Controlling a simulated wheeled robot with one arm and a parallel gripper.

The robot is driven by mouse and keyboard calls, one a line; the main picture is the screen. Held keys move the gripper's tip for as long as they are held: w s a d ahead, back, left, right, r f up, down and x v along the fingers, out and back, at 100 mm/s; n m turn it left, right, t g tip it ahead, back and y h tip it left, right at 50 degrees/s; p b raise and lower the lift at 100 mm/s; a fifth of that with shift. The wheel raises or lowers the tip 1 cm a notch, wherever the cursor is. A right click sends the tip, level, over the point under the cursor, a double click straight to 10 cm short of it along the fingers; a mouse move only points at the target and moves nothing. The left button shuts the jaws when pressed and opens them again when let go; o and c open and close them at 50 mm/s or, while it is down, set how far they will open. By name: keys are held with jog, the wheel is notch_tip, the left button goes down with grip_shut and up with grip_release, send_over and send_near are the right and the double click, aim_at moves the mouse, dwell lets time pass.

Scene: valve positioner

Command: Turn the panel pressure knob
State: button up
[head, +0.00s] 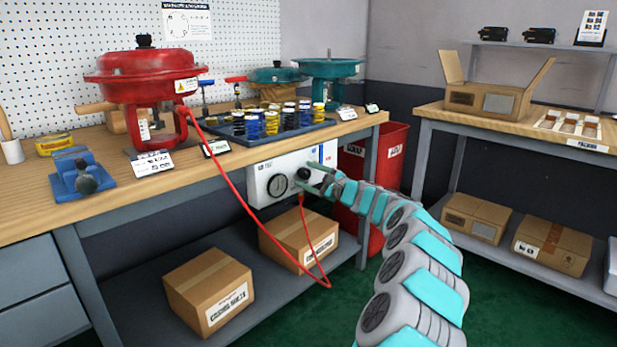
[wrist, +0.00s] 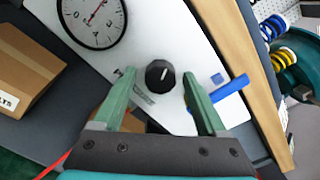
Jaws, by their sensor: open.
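The pressure knob (wrist: 160,74) is black and round with a white pointer line, on the white panel (wrist: 150,35) under the front of the workbench. In the head view the knob (head: 303,174) shows right of the gauge, partly behind my fingers. My gripper (wrist: 158,85) is open, with one green finger on each side of the knob. I cannot tell whether a finger touches it. The round gauge (wrist: 92,18) with a red needle is at the upper left in the wrist view.
A red hose (head: 238,185) runs from the red actuator (head: 145,85) down in front of the bench and back up to the panel. Boxes (head: 208,290) stand on the lower shelf. A red bin (head: 385,160) stands right of the panel.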

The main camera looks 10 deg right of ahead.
jog(key=shift+s+d+r, duration=0.15)
jog(key=shift+s+d, duration=0.3)
jog(key=shift+s, duration=0.1)
jog(key=v, duration=0.6)
jog(key=shift+s+b, duration=0.15)
jog(key=shift+b, duration=0.15)
jog(key=s+a+r+n+g+y, duration=0.2)
jog(key=s+a+r+n+g, duration=0.25)
jog(key=s+a, duration=0.5)
jog(key=s+a+r+n+g+y, duration=0.2)
jog(key=s+a+r+n+g, duration=0.15)
jog(key=s+a+n, duration=0.45)
jog(key=s+a+f+n+g+h, duration=0.2)
jog(key=s+a+f+g, duration=0.15)
jog(key=s+a, duration=0.55)
jog(key=s+d+f+n+g+h, duration=0.2)
jog(key=s+f+n, duration=0.1)
jog(key=s, duration=0.8)
jog(key=s+d+f+n+g+h, duration=0.1)
jog(key=s+d+f+h, duration=0.4)
jog(key=s+d, duration=0.5)
jog(key=s+d+f+n+g+h, duration=0.1)
jog(key=s+d+f+h, duration=0.4)
jog(key=s, duration=1)
jog(key=d+f+g, duration=0.1)
jog(key=d+f, duration=0.2)
jog(key=d, duration=0.2)
jog(key=shift+h+p, duration=0.3)
